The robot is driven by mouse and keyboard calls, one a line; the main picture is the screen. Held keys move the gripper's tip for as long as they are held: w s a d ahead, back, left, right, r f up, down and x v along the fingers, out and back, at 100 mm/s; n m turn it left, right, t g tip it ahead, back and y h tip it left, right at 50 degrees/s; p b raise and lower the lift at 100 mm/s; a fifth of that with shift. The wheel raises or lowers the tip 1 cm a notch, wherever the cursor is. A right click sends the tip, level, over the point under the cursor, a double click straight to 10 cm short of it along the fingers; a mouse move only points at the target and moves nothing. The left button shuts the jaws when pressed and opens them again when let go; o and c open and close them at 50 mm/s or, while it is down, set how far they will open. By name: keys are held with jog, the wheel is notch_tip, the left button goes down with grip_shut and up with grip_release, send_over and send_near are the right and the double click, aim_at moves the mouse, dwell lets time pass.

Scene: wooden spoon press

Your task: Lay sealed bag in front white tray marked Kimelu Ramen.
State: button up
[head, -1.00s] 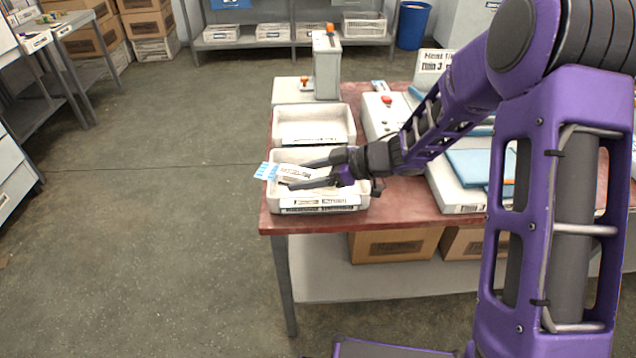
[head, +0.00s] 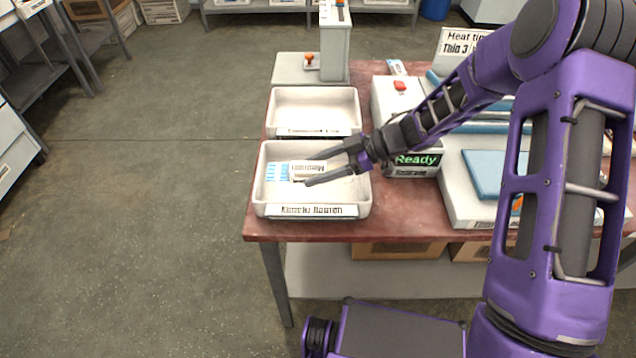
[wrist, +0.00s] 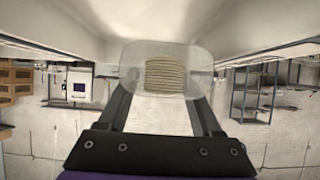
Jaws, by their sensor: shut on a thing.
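The sealed bag (head: 282,172) is clear with blue stripes and a white label. It shows inside the outline of the front white tray (head: 262,208), whose front label reads Kimelu Ramen. My gripper (head: 314,169) comes in from the right, its dark fingers shut on the bag. In the wrist view the clear bag (wrist: 166,75), with a tan noodle block inside, sits between the fingertips (wrist: 162,88), pale tray walls close around it. I cannot tell whether the bag touches the tray floor.
A second white tray (head: 315,95) stands directly behind. To the right are a device with a green Ready display (head: 416,160) and a flat white press with a blue pad (head: 487,172). A grey post (head: 334,45) stands at the back. The red tabletop's (head: 300,228) front edge is close.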

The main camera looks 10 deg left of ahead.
aim_at(318, 193)
jog(key=shift+f+b, duration=0.4)
jog(key=shift+f, duration=2.4)
jog(key=shift+f, duration=0.2)
jog(key=o, duration=1.5)
jog(key=shift+c, duration=0.2)
jog(key=shift+r, duration=0.1)
jog(key=shift+d+r, duration=0.1)
jog(key=shift+r, duration=0.1)
jog(key=p+v, duration=0.1)
jog(key=v, duration=1)
jog(key=shift+w+d+r, duration=0.1)
jog(key=shift+w+d, duration=0.05)
jog(key=shift+d, duration=0.25)
